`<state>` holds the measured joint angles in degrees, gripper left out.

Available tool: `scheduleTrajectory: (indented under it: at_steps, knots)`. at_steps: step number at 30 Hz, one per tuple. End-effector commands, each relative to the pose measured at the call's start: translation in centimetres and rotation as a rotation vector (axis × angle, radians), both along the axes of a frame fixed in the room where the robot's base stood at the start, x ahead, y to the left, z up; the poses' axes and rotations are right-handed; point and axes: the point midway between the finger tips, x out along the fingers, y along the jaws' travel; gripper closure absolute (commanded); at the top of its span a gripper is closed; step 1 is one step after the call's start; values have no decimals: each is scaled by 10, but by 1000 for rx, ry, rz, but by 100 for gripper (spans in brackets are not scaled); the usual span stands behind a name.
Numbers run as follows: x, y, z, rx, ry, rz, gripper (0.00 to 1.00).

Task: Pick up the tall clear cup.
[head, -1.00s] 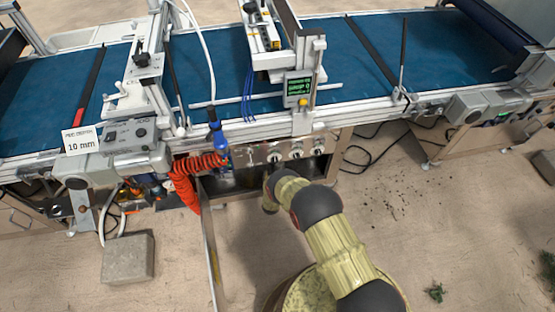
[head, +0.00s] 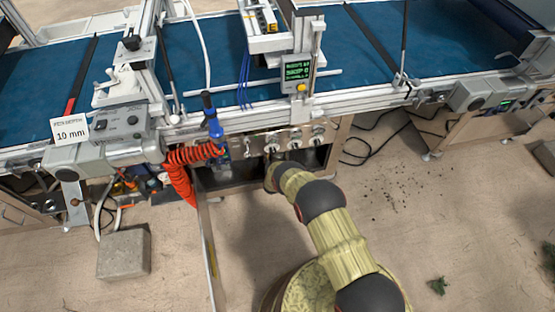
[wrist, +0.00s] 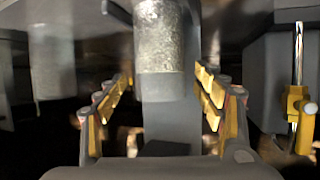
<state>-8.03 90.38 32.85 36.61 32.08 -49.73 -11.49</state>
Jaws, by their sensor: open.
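In the wrist view, a tall, upright, see-through cylinder (wrist: 160,38) with a pale, speckled upper part stands centred ahead. It looks like the tall clear cup, though its lower edge is hard to make out. My gripper (wrist: 165,82) is open, with its yellow-padded fingers to the left and right of it, apart from it and empty. In the head view my arm reaches into the dark opening under the seeder's valve panel (head: 290,141). The gripper and the cup are hidden there.
In the wrist view, a metal rod with a yellow fitting (wrist: 300,115) stands at the right. In the head view, a red coiled hose (head: 185,165) hangs left of the opening, and a concrete block (head: 124,254) lies on the floor. The blue belt (head: 215,60) runs above.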

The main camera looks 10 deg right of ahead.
Motion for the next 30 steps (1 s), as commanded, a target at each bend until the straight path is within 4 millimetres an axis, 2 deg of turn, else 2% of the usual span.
scheduleTrajectory:
  at_steps: [6, 30]
  knots:
    - [2, 0, 2, 0, -2, 0, 32]
    - [1, 0, 2, 1, -1, 0, 78]
